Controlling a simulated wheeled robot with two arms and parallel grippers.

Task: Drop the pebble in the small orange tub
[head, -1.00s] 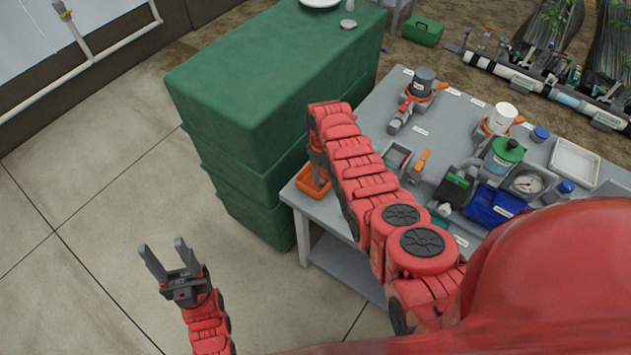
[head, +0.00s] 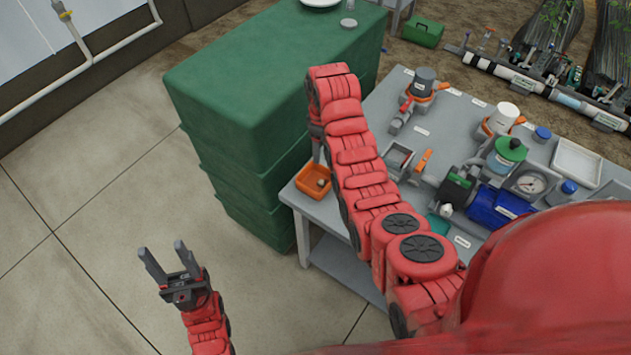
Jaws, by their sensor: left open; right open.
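The small orange tub (head: 312,192) sits on the left corner of the grey table, beside the green stack. A small brown pebble (head: 321,183) lies inside the tub, apart from any gripper. My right gripper (head: 317,155) is open above the tub's back edge, mostly hidden behind my red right arm; only a bit of its grey finger shows. My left gripper (head: 167,262) is open and empty over the bare floor at the lower left, fingers pointing up in the picture.
The tall green stack (head: 235,130) stands directly left of the table. The grey table (head: 460,105) carries pump and filter parts, a gauge (head: 528,183), a green-capped bottle (head: 507,152) and a white tray (head: 576,162). The floor at left is clear.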

